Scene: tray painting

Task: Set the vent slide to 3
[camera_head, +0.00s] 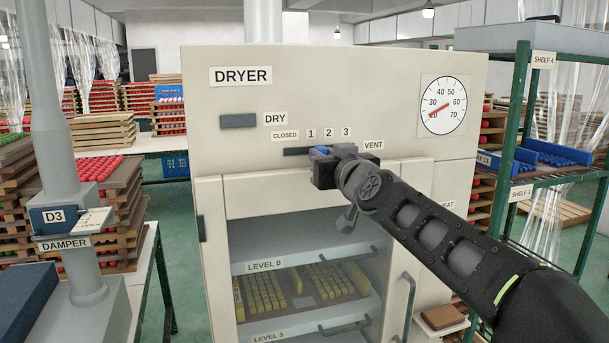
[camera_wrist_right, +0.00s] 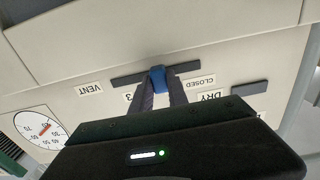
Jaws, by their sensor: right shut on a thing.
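The vent slide's blue knob (camera_head: 319,152) sits in a dark horizontal slot on the dryer front, under the labels CLOSED, 1, 2 and 3. It appears to stand between 1 and 2; the fingers partly cover it. My right gripper (camera_head: 325,160) is at the slot, shut on the knob. In the right wrist view, the blue knob (camera_wrist_right: 160,75) lies between the two dark fingers of my right gripper (camera_wrist_right: 161,88). There the 3 label shows upside down left of the fingers, and the 1 and 2 labels are hidden. My left gripper is not in view.
The dryer (camera_head: 400,75) has a dial (camera_head: 443,105) at upper right, and trays behind its glass door (camera_head: 300,240). A green-framed shelf rack (camera_head: 520,110) stands on the right. A damper pipe (camera_head: 75,210) and tray stacks stand on the left.

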